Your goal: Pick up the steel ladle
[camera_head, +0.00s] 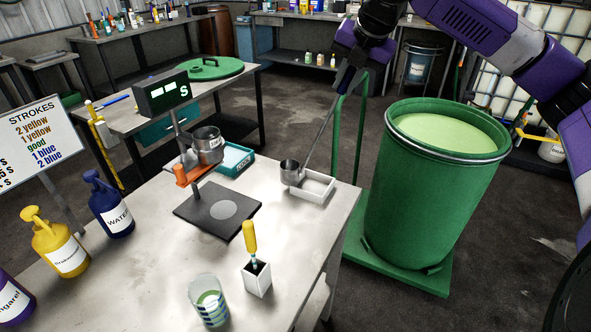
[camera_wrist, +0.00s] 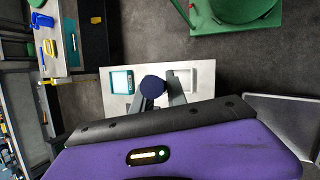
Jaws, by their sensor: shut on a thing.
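The steel ladle stands steeply in the head view, its thin shaft (camera_head: 319,126) running from my gripper down to its round bowl (camera_head: 291,172). The bowl is at the left end of a small white tray (camera_head: 318,187) on the steel table. I cannot tell whether it touches the tray. My gripper (camera_head: 345,78) is above the table's far right side, shut on the ladle's dark blue upper handle. In the wrist view the dark blue handle end (camera_wrist: 153,86) sits between my gripper's fingers (camera_wrist: 156,98) and hides the bowl.
A green drum (camera_head: 430,190) of pale green liquid stands on a green cart right of the table. A scale stand (camera_head: 218,208) with a steel cup, a teal tray (camera_head: 236,160), a glass beaker (camera_head: 208,300) and pump bottles (camera_head: 110,205) occupy the table. The table's front right is bare.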

